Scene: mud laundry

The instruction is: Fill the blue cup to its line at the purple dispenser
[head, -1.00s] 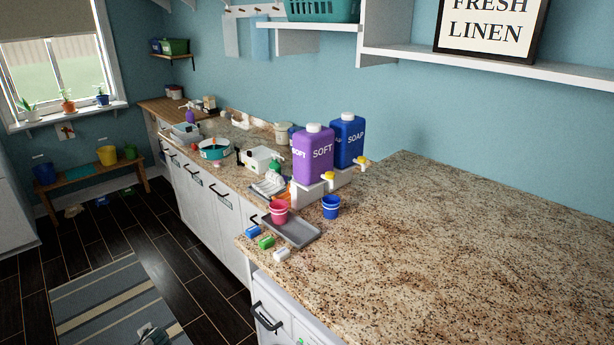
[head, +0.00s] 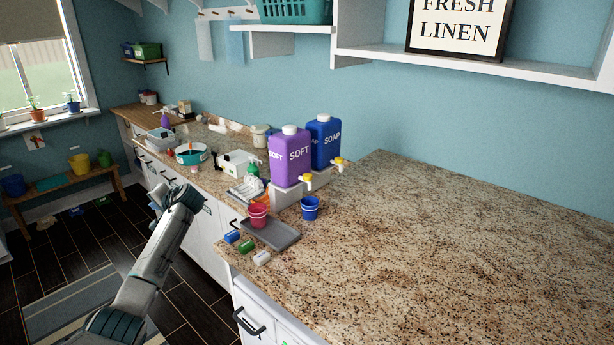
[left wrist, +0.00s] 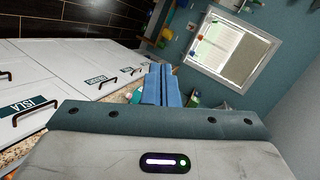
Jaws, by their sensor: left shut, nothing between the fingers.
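The blue cup (head: 310,208) stands upright on the granite counter, just right of the grey tray. The purple dispenser (head: 289,159), marked SOFT, stands behind the cup on a white base. Its yellow-topped tap (head: 307,179) is above and behind the cup; whether they line up is unclear. My left gripper (head: 160,192) is far left of the cup, out over the floor by the cabinets, with its fingertips hard to make out. In the left wrist view its blue fingers (left wrist: 161,84) are together and empty. My right gripper is not in view.
A pink-red cup (head: 258,214) stands on the grey tray (head: 279,236). A blue dispenser (head: 324,142) marked SOAP stands behind the purple one. Small blue, green and white items lie along the counter's front edge. The counter (head: 430,250) to the right is clear.

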